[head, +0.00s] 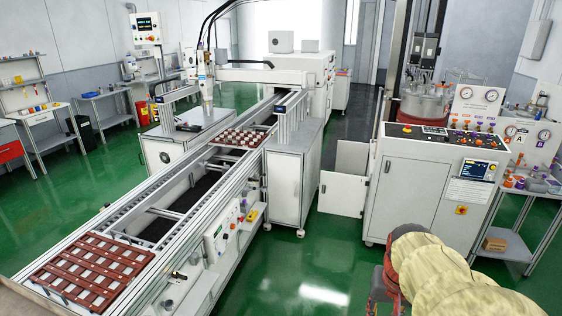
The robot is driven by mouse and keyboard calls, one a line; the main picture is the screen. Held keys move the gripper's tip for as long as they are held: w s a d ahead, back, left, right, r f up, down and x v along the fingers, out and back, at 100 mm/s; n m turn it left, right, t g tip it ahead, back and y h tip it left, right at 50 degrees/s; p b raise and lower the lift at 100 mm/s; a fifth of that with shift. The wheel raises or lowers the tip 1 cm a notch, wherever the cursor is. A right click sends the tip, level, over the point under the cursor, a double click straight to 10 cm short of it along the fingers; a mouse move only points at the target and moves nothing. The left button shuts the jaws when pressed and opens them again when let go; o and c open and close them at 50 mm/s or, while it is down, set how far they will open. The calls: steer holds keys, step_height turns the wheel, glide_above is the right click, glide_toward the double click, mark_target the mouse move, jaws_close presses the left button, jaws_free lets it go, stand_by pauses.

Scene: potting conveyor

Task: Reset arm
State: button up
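My arm, in a pale yellow cover with red parts, shows at the bottom right of the head view, in front of the white control cabinet (418,190). It is folded, and its lower part is cut off by the picture's edge. My gripper cannot be made out in this view. Nothing is seen held.
A long conveyor (190,215) runs from the bottom left to the back. A brown slatted tray (92,270) lies at its near end, and a tray of small parts (240,138) sits farther along. A low cabinet door (342,192) stands open. The green floor (318,262) between is clear.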

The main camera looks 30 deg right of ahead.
steer(key=w+a+r+n+t+b, duration=0.1)
steer(key=w+a+n, duration=0.1)
steer(key=a, duration=0.6)
steer(key=w+a+r+n+t+y+b, duration=0.1)
steer(key=a+n, duration=0.3)
steer(key=a, duration=0.4)
steer(key=w+a+r+n+t+b, duration=0.1)
steer(key=w+a+r+n+t, duration=0.1)
steer(key=a, duration=0.6)
steer(key=shift+w+a+r+n+y, duration=0.3)
steer(key=shift+w+a+r+n, duration=0.05)
steer(key=shift+w+r+n, duration=0.4)
steer(key=shift+s+d+f, duration=0.1)
